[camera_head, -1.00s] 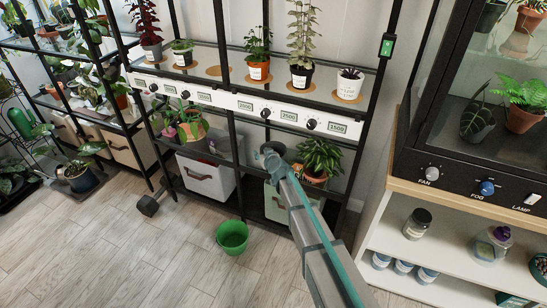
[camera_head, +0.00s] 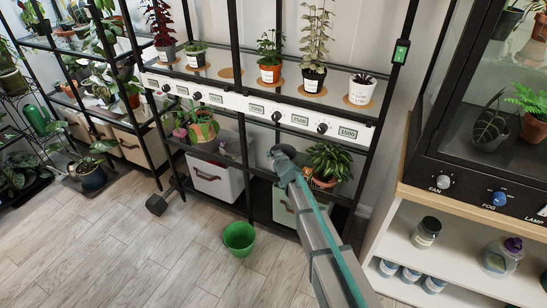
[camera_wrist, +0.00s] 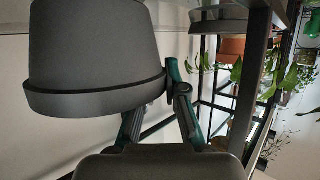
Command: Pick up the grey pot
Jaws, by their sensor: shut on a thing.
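A large dark grey pot (camera_wrist: 95,55) fills the upper left of the wrist view, rim edge lower in the picture. My gripper (camera_wrist: 160,100) has its green-and-black fingers at the pot's right lower side. One finger passes in front near the rim, and the other is partly hidden behind the pot. The gripper is shut on the pot. In the head view my gripper (camera_head: 281,152) is at the end of my arm, in front of the lower part of the middle rack. The pot cannot be made out clearly there.
A potted leafy plant (camera_head: 326,165) stands close right of my gripper. A black rack post and a shelf with several potted plants and dials (camera_head: 277,117) are above. A green bucket (camera_head: 239,238) stands on open floor. A glass cabinet (camera_head: 480,130) is at the right.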

